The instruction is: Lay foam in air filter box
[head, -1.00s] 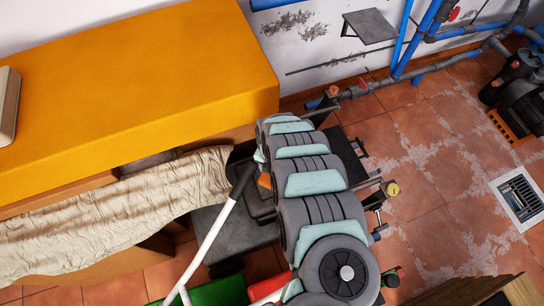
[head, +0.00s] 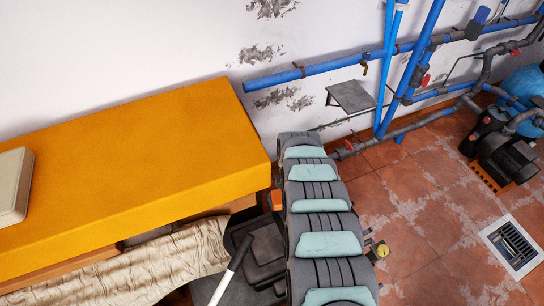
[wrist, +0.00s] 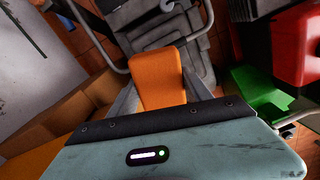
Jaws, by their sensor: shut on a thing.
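My gripper (wrist: 160,78) is shut on an orange foam block (wrist: 158,76), with a grey finger on each side of it in the wrist view. A small orange piece (head: 277,199), likely the same foam, shows beside my arm in the head view; my fingers are hidden there. A dark grey casing (wrist: 165,27) with a ribbed, stepped top lies beyond the foam in the wrist view. A black casing (head: 264,245) stands left of my arm in the head view. It may be the air filter box; I cannot tell whether the foam touches it.
An orange-yellow bench (head: 130,165) stands left, with a crumpled beige cloth (head: 130,265) below it. A pale handle bar (head: 225,280) rises beside the casing. Red (wrist: 295,40) and green (wrist: 262,90) things lie right in the wrist view. Blue pipes (head: 330,68) line the wall.

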